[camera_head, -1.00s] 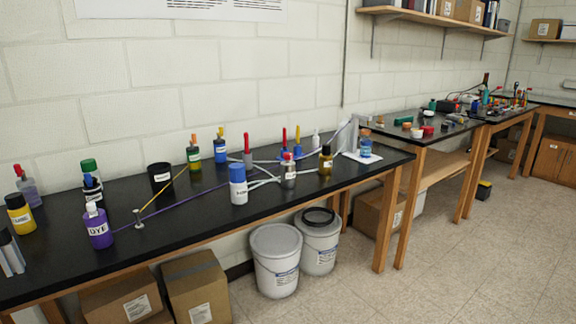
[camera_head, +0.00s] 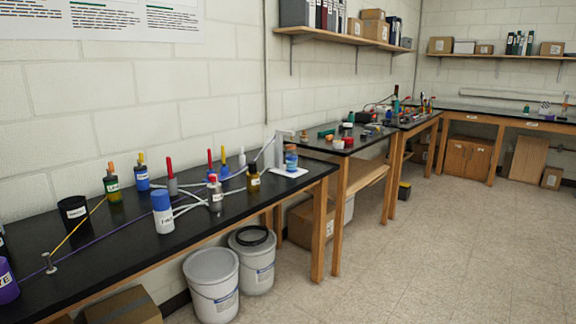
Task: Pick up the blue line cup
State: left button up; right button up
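I cannot tell for sure which item is the blue line cup. Blue items on the near black bench (camera_head: 120,262) include a white bottle with a blue cap (camera_head: 163,214), a blue bottle with a yellow tip (camera_head: 142,179), and a blue jar with an orange-brown top (camera_head: 291,160) on a white pad at the bench's right end. A black open cup (camera_head: 73,211) stands left. All are upright. Neither gripper is in view.
White strips spread around the middle bottles. White buckets (camera_head: 212,284) stand below the bench edge. A second bench (camera_head: 345,150) follows to the right. Floor (camera_head: 440,250) at right is clear.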

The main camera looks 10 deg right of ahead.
aim_at(290, 160)
jog(key=z, duration=0.6)
jog(key=i, duration=2.4)
jog(key=u, duration=0.95)
